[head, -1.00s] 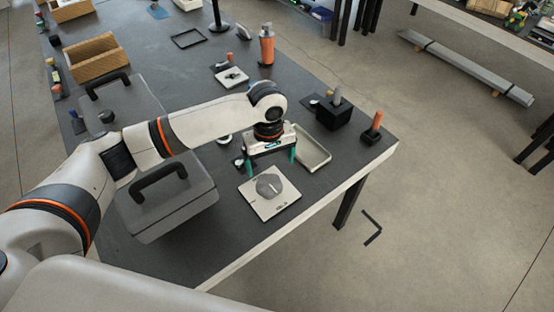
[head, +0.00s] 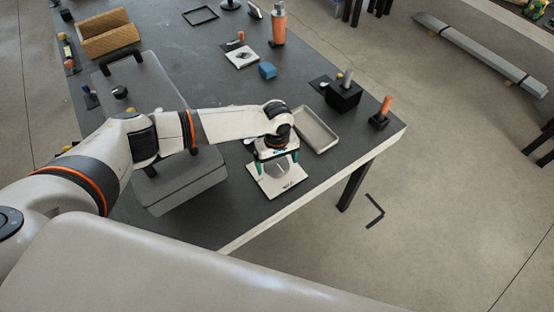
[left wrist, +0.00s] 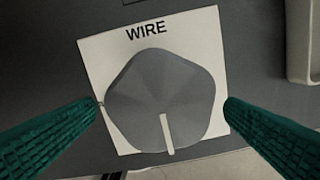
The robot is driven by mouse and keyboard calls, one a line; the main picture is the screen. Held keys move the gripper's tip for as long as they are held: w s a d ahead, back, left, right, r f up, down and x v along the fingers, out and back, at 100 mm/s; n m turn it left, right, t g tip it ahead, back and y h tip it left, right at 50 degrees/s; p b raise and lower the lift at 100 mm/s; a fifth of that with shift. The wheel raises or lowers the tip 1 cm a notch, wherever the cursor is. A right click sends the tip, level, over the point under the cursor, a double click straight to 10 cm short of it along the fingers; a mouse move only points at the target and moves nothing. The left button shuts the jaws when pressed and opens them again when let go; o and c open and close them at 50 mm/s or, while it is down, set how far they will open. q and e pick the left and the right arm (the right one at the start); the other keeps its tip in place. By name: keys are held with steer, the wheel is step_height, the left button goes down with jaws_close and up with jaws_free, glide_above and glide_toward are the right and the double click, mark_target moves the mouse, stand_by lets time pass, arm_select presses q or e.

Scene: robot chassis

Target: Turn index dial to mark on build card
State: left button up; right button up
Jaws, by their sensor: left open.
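The index dial is a grey five-sided knob (left wrist: 160,100) on a white square plate (left wrist: 96,62) marked "WIRE". Its white pointer line points toward the bottom of the left wrist view. In the head view the plate (head: 288,186) lies near the table's front edge, with the dial partly hidden by my gripper. My left gripper (head: 275,168) is open above it; in the left wrist view its green fingers stand either side of the dial, and I cannot tell whether they touch it. A white card with a dark figure (head: 242,57) lies farther back; I cannot read it. My right gripper is not in view.
A beige tray (head: 325,140) lies just right of the gripper. A black block (head: 343,97), an orange-handled tool (head: 383,108) and a blue block (head: 267,70) stand beyond. A grey case (head: 180,180) lies left, under my arm.

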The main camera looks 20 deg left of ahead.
arm_select(q)
steer(key=shift+f, duration=0.1)
steer(key=shift+c, duration=0.5)
steer(key=c, duration=0.9)
steer(key=shift+p, duration=0.3)
steer(key=shift+r+m+p, duration=0.2)
steer(key=shift+m+p, duration=0.65)
steer(key=shift+m, duration=0.25)
steer(key=shift+m+p, duration=0.5)
steer(key=shift+m, duration=0.4)
steer(key=m+p, duration=0.1)
steer(key=m, duration=0.1)
steer(key=shift+a+m, duration=0.1)
steer(key=shift+m, duration=0.3)
steer(key=m+p, duration=0.1)
steer(key=m, duration=0.4)
steer(key=shift+a+f, duration=0.1)
steer(key=m, duration=0.5)
steer(key=shift+w+m, duration=0.15)
steer(key=shift+m, duration=0.25)
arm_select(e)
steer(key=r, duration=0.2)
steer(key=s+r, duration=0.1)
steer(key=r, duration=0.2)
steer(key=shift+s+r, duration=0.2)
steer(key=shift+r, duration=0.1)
